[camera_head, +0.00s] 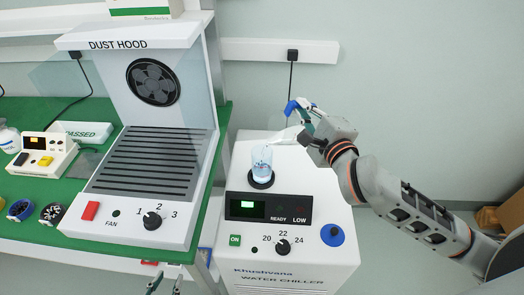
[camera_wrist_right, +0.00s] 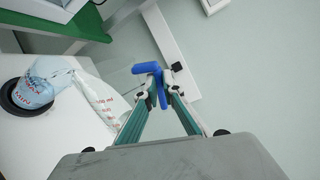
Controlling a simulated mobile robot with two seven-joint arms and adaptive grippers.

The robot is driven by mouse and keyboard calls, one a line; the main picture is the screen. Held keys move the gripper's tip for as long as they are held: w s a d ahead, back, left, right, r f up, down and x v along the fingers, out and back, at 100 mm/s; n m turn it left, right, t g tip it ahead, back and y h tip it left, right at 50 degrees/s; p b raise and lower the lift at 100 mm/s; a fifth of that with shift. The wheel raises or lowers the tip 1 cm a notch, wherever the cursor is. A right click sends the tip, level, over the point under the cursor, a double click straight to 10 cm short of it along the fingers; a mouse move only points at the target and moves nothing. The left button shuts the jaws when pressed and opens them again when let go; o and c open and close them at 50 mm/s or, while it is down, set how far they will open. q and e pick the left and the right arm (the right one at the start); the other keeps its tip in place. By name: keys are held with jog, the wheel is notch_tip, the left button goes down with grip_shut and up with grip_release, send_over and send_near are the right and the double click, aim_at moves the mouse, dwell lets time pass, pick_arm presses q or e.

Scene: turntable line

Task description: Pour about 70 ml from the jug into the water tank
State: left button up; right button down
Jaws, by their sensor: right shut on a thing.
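The water tank (camera_head: 262,158) is a clear cylinder with red marks and bluish contents, upright in a black ring on the chiller. It also shows in the right wrist view (camera_wrist_right: 42,88). The clear jug (camera_head: 286,135) is tilted, with its lower end at the tank's top; its scale marks show in the right wrist view (camera_wrist_right: 100,95). My right gripper (camera_head: 299,107) is shut on the jug's blue handle (camera_wrist_right: 148,70), above and right of the tank. I cannot make out a stream or the jug's water level. My left gripper (camera_head: 165,284) shows only fingertips, apart and empty, at the bottom edge.
The water chiller (camera_head: 290,270) has a dark display (camera_head: 268,208), a green ON button (camera_head: 235,240), a dial (camera_head: 283,246) and a blue knob (camera_head: 332,235). A dust hood (camera_head: 100,215) stands left on the green bench (camera_head: 20,225). The chiller's top right of the tank is clear.

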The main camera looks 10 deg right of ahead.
aim_at(316, 120)
pick_arm(q)
jog(key=shift+r, duration=0.1)
pick_arm(e)
jog(key=shift+a+r, duration=0.15)
dwell(0.6)
